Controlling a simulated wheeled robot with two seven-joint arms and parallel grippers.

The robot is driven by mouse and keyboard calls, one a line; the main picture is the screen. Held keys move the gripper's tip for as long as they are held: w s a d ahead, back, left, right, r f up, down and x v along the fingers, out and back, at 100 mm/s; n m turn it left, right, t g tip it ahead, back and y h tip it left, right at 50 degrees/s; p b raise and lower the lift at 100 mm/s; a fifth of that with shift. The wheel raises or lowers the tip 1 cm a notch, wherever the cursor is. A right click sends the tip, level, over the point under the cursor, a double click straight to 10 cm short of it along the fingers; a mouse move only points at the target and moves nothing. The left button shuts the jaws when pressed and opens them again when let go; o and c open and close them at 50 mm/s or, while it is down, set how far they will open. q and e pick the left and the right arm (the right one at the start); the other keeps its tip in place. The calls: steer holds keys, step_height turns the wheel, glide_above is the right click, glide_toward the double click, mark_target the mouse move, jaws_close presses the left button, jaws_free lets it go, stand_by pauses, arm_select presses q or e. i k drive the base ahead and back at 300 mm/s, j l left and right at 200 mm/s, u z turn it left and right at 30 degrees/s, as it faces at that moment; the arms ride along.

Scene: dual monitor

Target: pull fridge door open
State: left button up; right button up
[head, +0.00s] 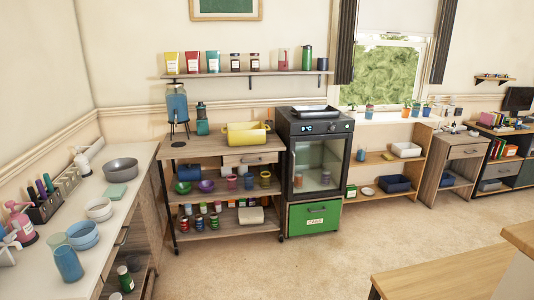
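A small dark fridge (316,127) with a glass-panelled door (319,166) stands against the far wall, right of centre in the head view. The door looks shut, and items show behind its glass. A display panel is above the door, and a green drawer front (314,217) is below it. Neither of my grippers is in the head view.
A wooden shelf cart (213,147) stands directly left of the fridge, a low shelf (380,161) to its right. A white counter (122,183) runs along the left. A wooden bench (440,274) is at the lower right. The floor (260,265) before the fridge is clear.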

mark_target(348, 136)
steer(key=i+u, duration=0.1)
steer(key=i, duration=2.25)
steer(key=j, duration=0.1)
